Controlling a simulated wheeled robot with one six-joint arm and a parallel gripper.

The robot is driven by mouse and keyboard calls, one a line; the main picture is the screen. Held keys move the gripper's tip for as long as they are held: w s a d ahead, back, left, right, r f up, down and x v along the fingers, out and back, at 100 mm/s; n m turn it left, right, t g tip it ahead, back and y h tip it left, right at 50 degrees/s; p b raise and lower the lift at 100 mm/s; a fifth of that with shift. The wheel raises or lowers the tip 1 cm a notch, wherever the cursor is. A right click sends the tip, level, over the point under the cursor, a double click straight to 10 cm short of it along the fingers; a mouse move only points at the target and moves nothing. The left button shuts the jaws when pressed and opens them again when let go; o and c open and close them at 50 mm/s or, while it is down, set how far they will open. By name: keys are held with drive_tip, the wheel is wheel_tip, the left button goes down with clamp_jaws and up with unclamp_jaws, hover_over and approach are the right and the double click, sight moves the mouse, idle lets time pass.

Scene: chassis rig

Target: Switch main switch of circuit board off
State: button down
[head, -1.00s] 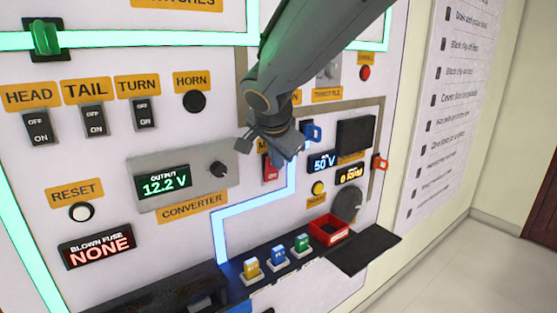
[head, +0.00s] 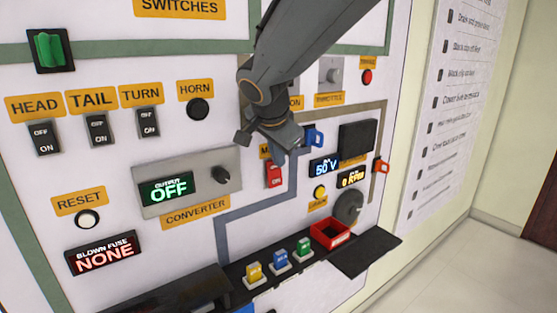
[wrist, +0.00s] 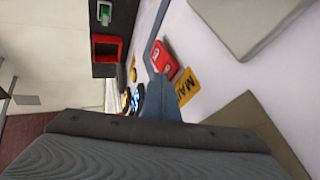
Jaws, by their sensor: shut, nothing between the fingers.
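The red main switch (head: 273,174) is on the white panel, below a yellow label mostly hidden by my gripper in the head view. In the wrist view the red switch (wrist: 163,60) sits beside the yellow label (wrist: 184,88) reading "MA…".
Below, a black shelf holds several coloured fuses and a red bin (head: 331,233). The "50 V" display (head: 324,167) stays lit.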

idle(0.3)
drive_tip(key=b+v, duration=0.3)
drive_tip(key=v, duration=0.9)
drive_tip(key=shift+d, duration=0.55)
drive_tip(key=shift+s, duration=0.1)
drive_tip(key=s+d+f+n+g, duration=0.2)
drive_tip(key=s+d+f, duration=0.3)
drive_tip(key=f, duration=0.6)
drive_tip(key=s+d+f+n+g, duration=0.2)
drive_tip(key=s+d+f+n, duration=0.2)
drive_tip(key=d+f, duration=0.5)
drive_tip(key=s+d+f+n+g, duration=0.2)
drive_tip(key=s+d+f, duration=0.5)
drive_tip(key=f, duration=0.6)
drive_tip(key=shift+f+n+y, duration=0.25)
drive_tip(key=shift+n+y, duration=0.15)
drive_tip(key=shift+n, duration=0.1)
